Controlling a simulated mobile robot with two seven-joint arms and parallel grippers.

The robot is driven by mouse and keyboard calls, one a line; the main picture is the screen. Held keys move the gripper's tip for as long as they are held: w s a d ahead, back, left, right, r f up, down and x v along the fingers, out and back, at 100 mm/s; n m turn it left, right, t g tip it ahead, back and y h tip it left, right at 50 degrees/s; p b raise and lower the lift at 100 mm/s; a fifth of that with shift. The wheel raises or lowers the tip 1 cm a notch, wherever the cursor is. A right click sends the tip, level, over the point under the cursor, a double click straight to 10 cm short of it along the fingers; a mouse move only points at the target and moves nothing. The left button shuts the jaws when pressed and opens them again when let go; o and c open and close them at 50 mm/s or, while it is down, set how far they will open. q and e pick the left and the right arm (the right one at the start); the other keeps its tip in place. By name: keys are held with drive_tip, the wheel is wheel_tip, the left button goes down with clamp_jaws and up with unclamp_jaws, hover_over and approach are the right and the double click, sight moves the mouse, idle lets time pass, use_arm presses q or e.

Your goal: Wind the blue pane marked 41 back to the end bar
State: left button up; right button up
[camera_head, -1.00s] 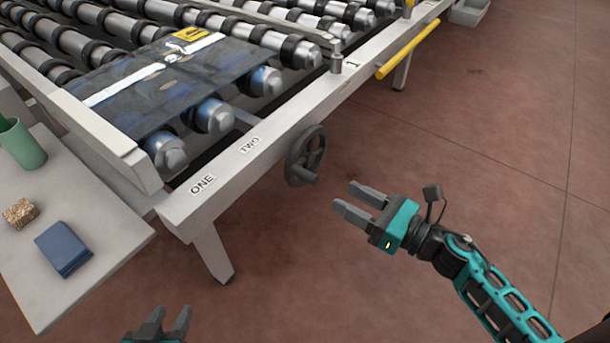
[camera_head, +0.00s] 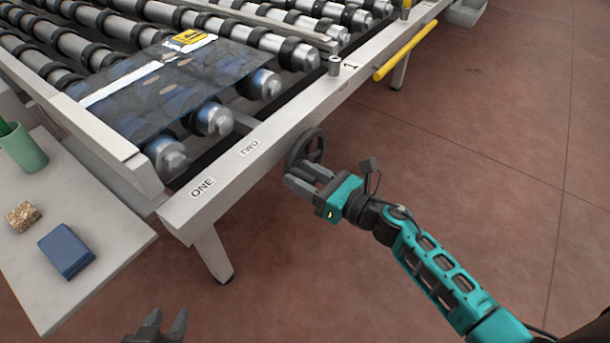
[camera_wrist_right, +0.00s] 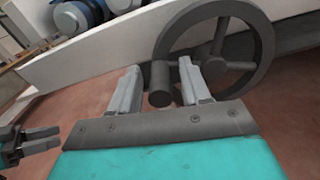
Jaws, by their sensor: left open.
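The blue-grey pane (camera_head: 165,95) lies flat on the rollers in the head view, with a pale stripe across it. Its yellow label (camera_head: 192,38) has dark marks too small to read surely. Its left edge is close to the pale bar (camera_head: 90,125) across the end; I cannot tell whether they touch. The dark handwheel (camera_head: 305,146) is on the frame's side. My right gripper (camera_head: 305,178) is open at it; in the wrist view its fingers (camera_wrist_right: 160,92) stand either side of the wheel's handle (camera_wrist_right: 159,82), with gaps. My left gripper (camera_head: 165,322) is open and empty low down.
The frame rail (camera_head: 225,175) carries labels ONE and TWO. A yellow bar (camera_head: 408,50) sticks out further along it. A side table (camera_head: 110,240) at left holds a green cup (camera_head: 24,150), a blue block (camera_head: 66,250) and a speckled block (camera_head: 23,216). The floor at right is clear.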

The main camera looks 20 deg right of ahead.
use_arm(q)
drive_tip(key=shift+d, duration=0.1)
use_arm(e)
clamp_jaws()
idle(0.4)
drive_tip(key=shift+s+f+n+b, duration=0.1)
drive_tip(key=shift+f+n+b, duration=0.25)
drive_tip(key=shift+b, duration=0.5)
use_arm(q)
wheel_tip(320, 180, down, 10)
drive_tip(key=w+d+b, duration=0.1)
drive_tip(key=d+b, duration=0.1)
drive_tip(key=b, duration=1.1)
drive_tip(key=shift+w+d+f+h, duration=0.2)
drive_tip(key=shift+w+d+h, duration=0.1)
drive_tip(key=shift+h, duration=0.1)
use_arm(e)
drive_tip(key=f+n, duration=0.1)
drive_tip(key=n, duration=0.2)
drive_tip(key=f+n, duration=0.2)
drive_tip(key=n, duration=0.1)
drive_tip(key=f+n, duration=0.2)
drive_tip(key=n, duration=0.1)
drive_tip(key=shift+w+d, duration=0.2)
drive_tip(key=shift+n, duration=0.25)
